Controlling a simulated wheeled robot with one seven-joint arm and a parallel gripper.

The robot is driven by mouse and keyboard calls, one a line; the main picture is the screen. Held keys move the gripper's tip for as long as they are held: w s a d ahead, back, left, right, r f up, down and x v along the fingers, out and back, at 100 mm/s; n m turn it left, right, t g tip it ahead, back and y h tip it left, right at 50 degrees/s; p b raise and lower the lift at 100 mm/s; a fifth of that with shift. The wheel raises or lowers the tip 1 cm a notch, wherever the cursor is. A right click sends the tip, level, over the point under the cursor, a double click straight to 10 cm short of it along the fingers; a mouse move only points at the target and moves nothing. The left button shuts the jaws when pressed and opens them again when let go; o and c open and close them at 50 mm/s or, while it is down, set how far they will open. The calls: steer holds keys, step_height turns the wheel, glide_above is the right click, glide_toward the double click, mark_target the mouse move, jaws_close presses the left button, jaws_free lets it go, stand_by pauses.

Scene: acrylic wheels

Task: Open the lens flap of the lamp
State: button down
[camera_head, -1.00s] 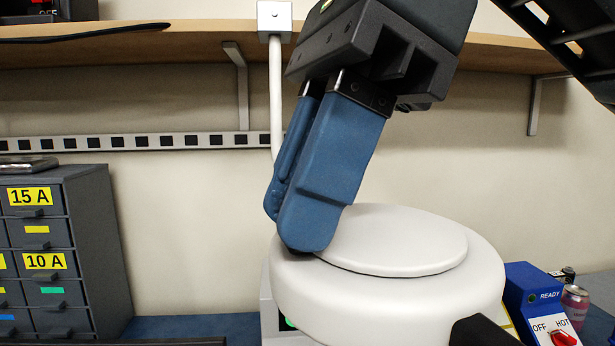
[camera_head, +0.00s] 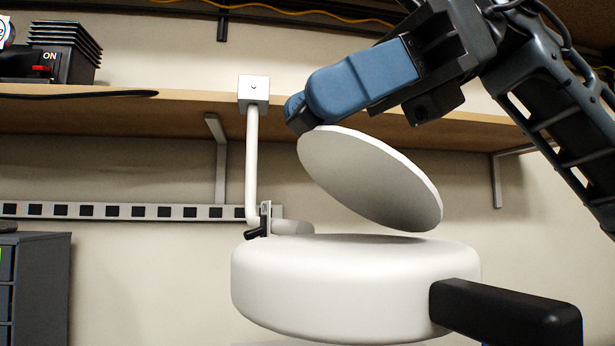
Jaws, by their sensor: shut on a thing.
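The lamp (camera_head: 340,285) has a round white head with a black handle (camera_head: 505,315) at its right. Its lens flap (camera_head: 370,185), a thin white disc, is tilted steeply up. The flap's left edge is high and its lower right edge is close to the top of the head. My gripper (camera_head: 299,114), with blue fingers, is shut on the raised left edge of the flap. The contact at the fingertips is partly hidden by the fingers.
A wooden shelf (camera_head: 160,118) runs behind the lamp, with a black device (camera_head: 60,55) on it. A white lamp arm (camera_head: 252,165) and bracket stand behind the head. A grey drawer cabinet (camera_head: 45,280) is at the lower left. The space left of the lamp is clear.

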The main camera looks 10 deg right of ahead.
steer(key=y+b, duration=0.1)
steer(key=d+y+b, duration=0.1)
steer(key=d+b, duration=0.1)
steer(key=shift+w+d+r+g+y, duration=0.25)
steer(key=shift+w+g+y, duration=0.05)
steer(key=shift+y, duration=0.1)
steer(key=y+b, duration=0.1)
steer(key=d+y+b, duration=0.1)
steer(key=d+b, duration=0.1)
steer(key=shift+w+d+r+y, duration=0.2)
steer(key=shift+r+y, duration=0.05)
steer(key=shift+y, duration=0.15)
steer(key=d+y+b, duration=0.2)
steer(key=d+g+y+b, duration=0.1)
steer(key=d+y+b, duration=0.1)
steer(key=b, duration=0.1)
steer(key=w+d+y+b, duration=0.1)
steer(key=y+b, duration=0.1)
steer(key=shift+d+f+g+y+b, duration=0.25)
steer(key=shift+d+g+y+b, duration=0.05)
steer(key=shift+d+b, duration=0.1)
steer(key=c, duration=0.9)
jaws_free()
